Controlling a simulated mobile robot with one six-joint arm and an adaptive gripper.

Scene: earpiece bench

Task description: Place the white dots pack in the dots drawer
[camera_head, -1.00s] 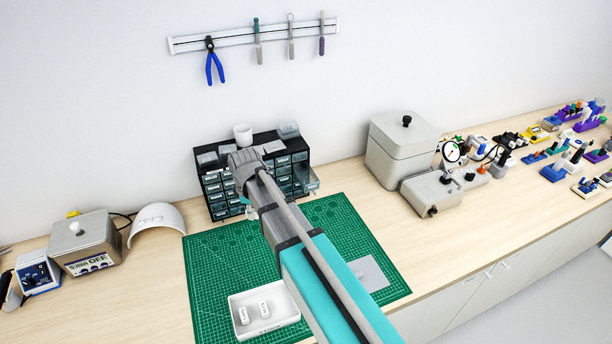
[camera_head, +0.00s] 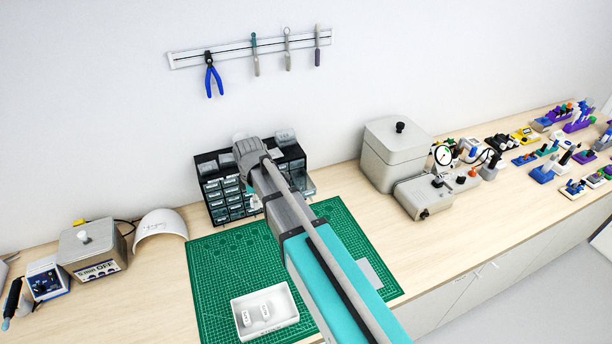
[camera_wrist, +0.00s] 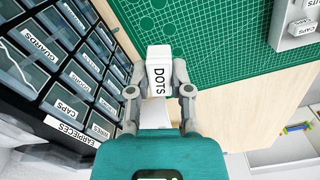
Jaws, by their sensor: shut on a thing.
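The white dots pack (camera_wrist: 158,75) is upright in the wrist view, with "DOTS" printed on its face. My gripper (camera_wrist: 158,88) is shut on it, one finger on each side. In the head view my arm's end is in front of the black drawer cabinet (camera_head: 213,178), and the pack is hidden there. One clear drawer (camera_head: 303,185) sticks out at the cabinet's right side. I cannot read a dots label on any drawer.
A white tray (camera_head: 290,313) with two white packs lies on the green cutting mat (camera_head: 215,270). A grey lidded box (camera_head: 393,155) stands right of the cabinet. A white curved shell (camera_head: 158,224) and a small box device (camera_head: 92,248) are at left.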

